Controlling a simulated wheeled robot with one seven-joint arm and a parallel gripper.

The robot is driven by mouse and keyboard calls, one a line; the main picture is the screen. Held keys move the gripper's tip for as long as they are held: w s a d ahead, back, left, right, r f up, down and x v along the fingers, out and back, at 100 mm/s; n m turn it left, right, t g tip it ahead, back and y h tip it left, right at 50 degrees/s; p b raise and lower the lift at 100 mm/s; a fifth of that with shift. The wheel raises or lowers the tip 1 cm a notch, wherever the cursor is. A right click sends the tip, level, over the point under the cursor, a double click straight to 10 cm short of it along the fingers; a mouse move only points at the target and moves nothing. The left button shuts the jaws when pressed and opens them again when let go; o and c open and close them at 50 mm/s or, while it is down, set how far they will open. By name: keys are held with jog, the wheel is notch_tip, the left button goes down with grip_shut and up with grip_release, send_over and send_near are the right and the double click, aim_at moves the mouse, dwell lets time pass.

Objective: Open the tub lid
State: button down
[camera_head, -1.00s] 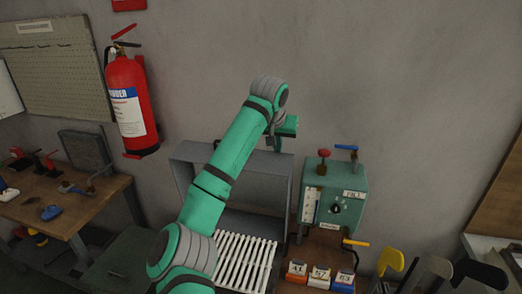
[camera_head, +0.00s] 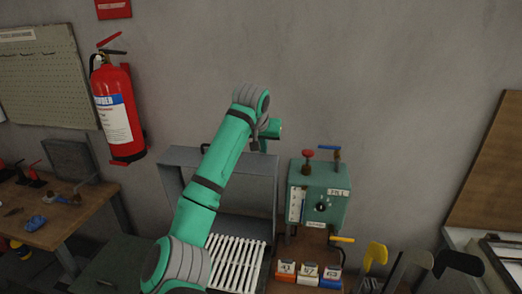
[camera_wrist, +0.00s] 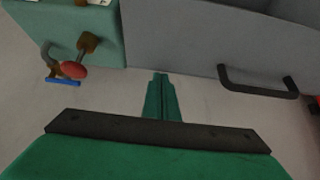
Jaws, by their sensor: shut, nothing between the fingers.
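The grey tub lid (camera_head: 252,190) stands raised behind a white slatted rack (camera_head: 238,262) in the head view, partly hidden by my arm. My gripper (camera_head: 268,130) is above the lid's upper right corner. In the wrist view, my gripper (camera_wrist: 160,76) has its green fingers together and empty, left of the handle and apart from it.
A green control box (camera_head: 318,194) with red and blue valve handles stands close right of the lid. A fire extinguisher (camera_head: 118,112) hangs on the left wall.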

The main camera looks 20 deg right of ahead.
notch_tip(320, 180, up, 9)
jog(key=s+a, duration=0.1)
jog(key=s, duration=0.1)
jog(key=shift+s+a, duration=0.2)
jog(key=shift+a, duration=0.1)
